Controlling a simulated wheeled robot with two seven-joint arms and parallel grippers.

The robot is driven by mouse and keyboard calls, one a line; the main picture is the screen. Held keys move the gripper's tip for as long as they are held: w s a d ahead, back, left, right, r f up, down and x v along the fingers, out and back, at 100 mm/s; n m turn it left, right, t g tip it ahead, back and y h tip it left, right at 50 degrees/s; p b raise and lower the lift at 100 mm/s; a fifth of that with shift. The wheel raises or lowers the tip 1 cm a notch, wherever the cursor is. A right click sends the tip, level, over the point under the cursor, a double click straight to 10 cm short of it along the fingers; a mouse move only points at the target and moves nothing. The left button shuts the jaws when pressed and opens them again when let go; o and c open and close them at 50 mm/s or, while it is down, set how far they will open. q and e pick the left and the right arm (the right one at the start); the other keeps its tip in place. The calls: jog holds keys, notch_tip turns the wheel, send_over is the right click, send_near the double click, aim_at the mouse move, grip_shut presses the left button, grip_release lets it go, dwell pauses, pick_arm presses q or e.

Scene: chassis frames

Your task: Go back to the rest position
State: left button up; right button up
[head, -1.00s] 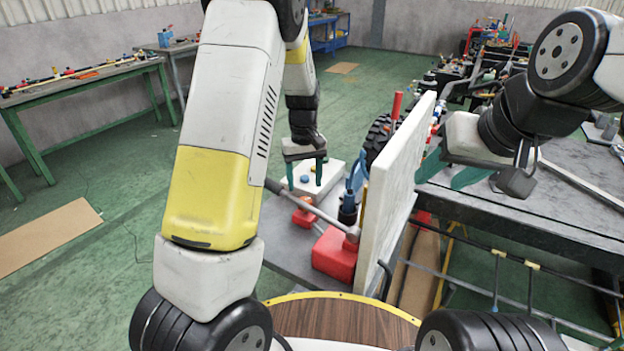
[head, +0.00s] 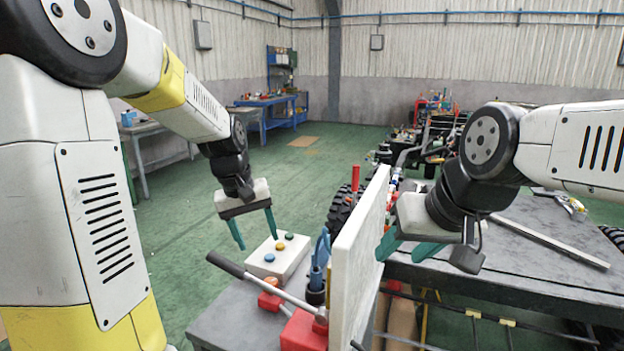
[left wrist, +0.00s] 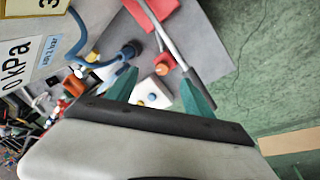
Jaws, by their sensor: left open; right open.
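My left gripper (head: 256,232) is open and empty. In the head view it hangs above and to the left of a white box with coloured buttons (head: 280,254). Its green fingers also show in the left wrist view (left wrist: 158,88), apart, with the button box (left wrist: 152,92) seen between them. My right gripper (head: 402,246) is open, its green fingers just right of an upright white panel (head: 358,262). I see nothing between its fingers.
A grey table (head: 222,318) holds red blocks (head: 304,332), a grey-handled bar (head: 262,280) and a blue tool (head: 320,250). A dark workbench (head: 520,262) stands at the right with a long metal strip (head: 550,240). Green floor (head: 180,240) lies open at the left.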

pick_arm(q)
jog(key=s+r+m+t, duration=0.1)
jog(key=s+r, duration=0.1)
jog(key=s, duration=0.4)
jog(key=s+r+m+t, duration=0.1)
jog(key=s+r, duration=0.2)
jog(key=s, duration=0.3)
jog(key=s+a+r+m+t, duration=0.1)
jog(key=s+r+t, duration=0.1)
jog(key=s, duration=0.4)
jog(key=shift+r+m, duration=0.3)
jog(key=shift+r, duration=0.45)
dwell(4.7)
